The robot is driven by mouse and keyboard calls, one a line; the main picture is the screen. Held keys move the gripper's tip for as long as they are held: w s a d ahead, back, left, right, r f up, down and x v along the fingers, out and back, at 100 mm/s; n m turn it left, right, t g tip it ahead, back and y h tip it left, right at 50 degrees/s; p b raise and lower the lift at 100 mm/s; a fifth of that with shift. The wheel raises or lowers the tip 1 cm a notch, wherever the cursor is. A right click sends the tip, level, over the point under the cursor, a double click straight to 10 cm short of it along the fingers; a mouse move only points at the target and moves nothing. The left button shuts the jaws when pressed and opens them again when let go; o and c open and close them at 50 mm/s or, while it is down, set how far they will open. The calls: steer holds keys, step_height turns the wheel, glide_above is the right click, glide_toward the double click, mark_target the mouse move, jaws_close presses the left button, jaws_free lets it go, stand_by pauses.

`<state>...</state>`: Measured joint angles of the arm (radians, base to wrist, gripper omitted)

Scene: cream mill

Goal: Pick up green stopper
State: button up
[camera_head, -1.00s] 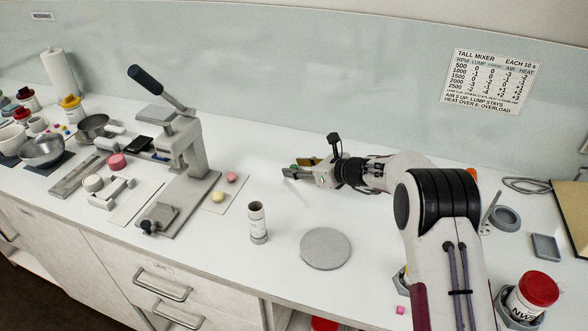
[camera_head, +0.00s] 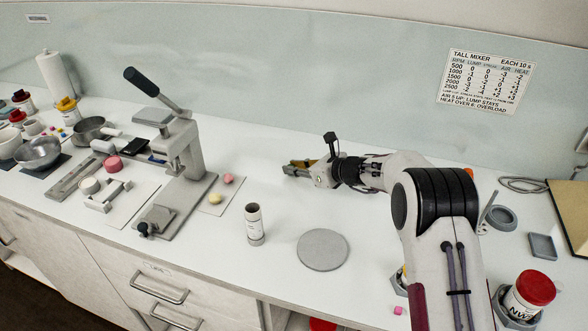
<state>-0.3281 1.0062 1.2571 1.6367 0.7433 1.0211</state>
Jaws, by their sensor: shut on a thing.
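My gripper (camera_head: 291,169) is at the back of the white counter, right of the lever press, with its fingers pointing left. Its fingers are shut on the green stopper. The stopper is very small here and mostly hidden by the fingers, so its shape and exact height over the counter cannot be told.
An upright grey-white tube (camera_head: 255,225) and a flat grey disc (camera_head: 323,250) stand in front of my gripper. The lever press (camera_head: 180,150) is to the left, with a pink and a yellow piece on a small sheet (camera_head: 216,204) beside it. Counter around my gripper is mostly clear.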

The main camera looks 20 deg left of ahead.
step_height(320, 180, up, 10)
steer(key=shift+f, duration=0.25)
stand_by(0.3)
